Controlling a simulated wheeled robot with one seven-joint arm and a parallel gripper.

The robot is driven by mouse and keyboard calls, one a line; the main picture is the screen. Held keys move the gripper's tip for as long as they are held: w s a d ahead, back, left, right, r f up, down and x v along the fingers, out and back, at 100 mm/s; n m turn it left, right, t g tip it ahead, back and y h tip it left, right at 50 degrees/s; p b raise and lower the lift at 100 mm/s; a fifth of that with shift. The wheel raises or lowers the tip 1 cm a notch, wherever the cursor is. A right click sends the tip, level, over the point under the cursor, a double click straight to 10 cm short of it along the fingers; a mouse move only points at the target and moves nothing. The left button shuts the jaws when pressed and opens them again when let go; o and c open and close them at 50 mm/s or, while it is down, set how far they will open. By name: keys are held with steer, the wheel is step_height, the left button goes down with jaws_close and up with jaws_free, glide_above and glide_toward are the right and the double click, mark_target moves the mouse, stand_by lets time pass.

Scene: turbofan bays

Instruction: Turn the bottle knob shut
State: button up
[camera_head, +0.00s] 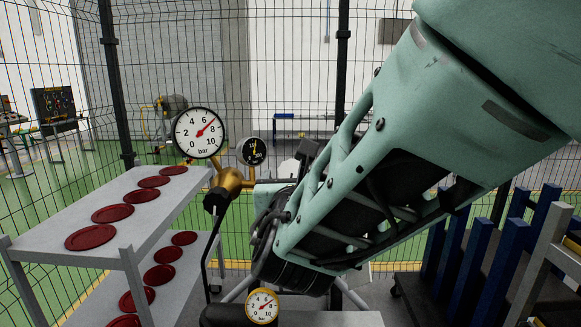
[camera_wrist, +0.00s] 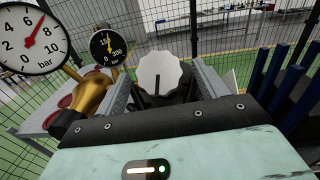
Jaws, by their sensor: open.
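In the wrist view a white knob (camera_wrist: 159,75) with a scalloped rim and a dark line on its face lies between the two grey fingers of my gripper (camera_wrist: 160,68). The fingers stand apart, with a gap visible on either side of the knob. Contact is not visible. A brass regulator (camera_wrist: 95,92) is left of the knob; it also shows in the head view (camera_head: 229,181). It carries a large white gauge (camera_head: 199,133) and a smaller black gauge (camera_head: 252,151). In the head view my arm mostly hides the gripper and knob.
A grey shelf rack (camera_head: 50,227) with dark red discs (camera_head: 92,237) stands at the left. A small yellow-rimmed gauge (camera_head: 262,306) is low in front. Blue posts (camera_head: 501,265) stand at the right. A wire fence (camera_head: 290,60) closes the back.

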steer(key=shift+w, duration=1.2)
steer(key=c, duration=1)
steer(key=shift+o, duration=0.2)
